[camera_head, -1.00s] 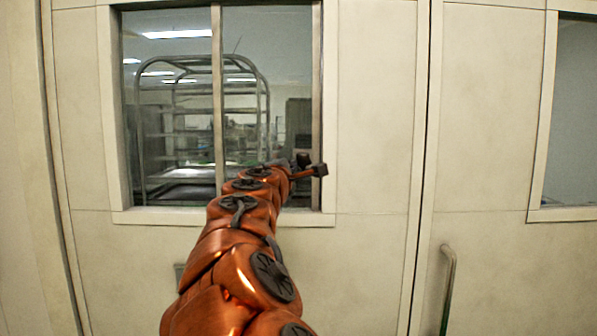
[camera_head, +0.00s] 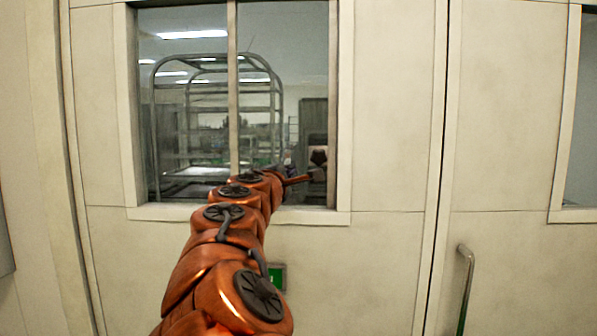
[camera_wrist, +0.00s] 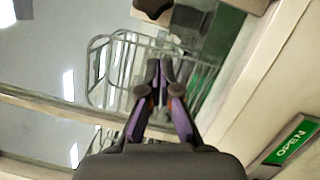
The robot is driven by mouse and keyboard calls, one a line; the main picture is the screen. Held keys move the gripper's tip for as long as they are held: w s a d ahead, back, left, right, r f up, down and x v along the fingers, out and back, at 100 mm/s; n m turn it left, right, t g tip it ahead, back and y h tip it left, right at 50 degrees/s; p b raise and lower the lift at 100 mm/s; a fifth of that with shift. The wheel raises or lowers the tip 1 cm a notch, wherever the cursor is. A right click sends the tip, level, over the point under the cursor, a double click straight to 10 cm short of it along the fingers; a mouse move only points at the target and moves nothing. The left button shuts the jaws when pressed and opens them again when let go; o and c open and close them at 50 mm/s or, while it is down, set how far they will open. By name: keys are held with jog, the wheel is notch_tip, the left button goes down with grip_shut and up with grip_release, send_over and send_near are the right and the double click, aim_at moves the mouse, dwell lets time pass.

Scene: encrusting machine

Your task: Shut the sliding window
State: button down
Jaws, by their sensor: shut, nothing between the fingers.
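The sliding window (camera_head: 233,85) is set in the pale wall in the head view. A vertical metal bar divides its glass, and a narrow metal strip (camera_head: 332,90) runs down its right side. I cannot tell whether it stands fully open or partly shut. My orange arm reaches to the lower right part of the window, and its end is small and partly hidden there. In the wrist view my gripper (camera_wrist: 161,72) is shut and empty, its tips in front of the window opening. The pale window frame (camera_wrist: 255,75) runs diagonally to the right of the tips. Contact is not clear.
A metal rack (camera_head: 205,110) stands in the room behind the window. A green OPEN sign (camera_wrist: 290,145) is on the wall below the frame. A door handle (camera_head: 465,285) sticks out at the lower right. Another window (camera_head: 583,120) is at the right edge.

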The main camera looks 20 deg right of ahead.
jog(key=r+b+v, duration=0.1)
jog(key=b+v, duration=0.1)
jog(key=v, duration=0.6)
jog(key=s+d+f+m+g+y, duration=0.1)
jog(key=s+d+f+m+g, duration=0.35)
jog(key=s+d+f, duration=0.45)
jog(key=s+d+f+m+g+y, duration=0.1)
jog(key=s+d+f+m+g, duration=0.45)
jog(key=f, duration=0.55)
jog(key=s+a+f+m+g+y, duration=0.2)
jog(key=s+a+f, duration=0.1)
jog(key=s+f, duration=0.45)
jog(key=s+a+f+m+g+y, duration=0.1)
jog(key=s+a+f+y, duration=0.15)
jog(key=s+f, duration=0.45)
jog(key=s+a+f+m+g+y, duration=0.1)
jog(key=s+a+f+g+y, duration=0.3)
jog(key=s+a+f, duration=0.4)
jog(key=s+a, duration=0.1)
jog(key=s, duration=0.3)
jog(key=shift+a, duration=0.3)
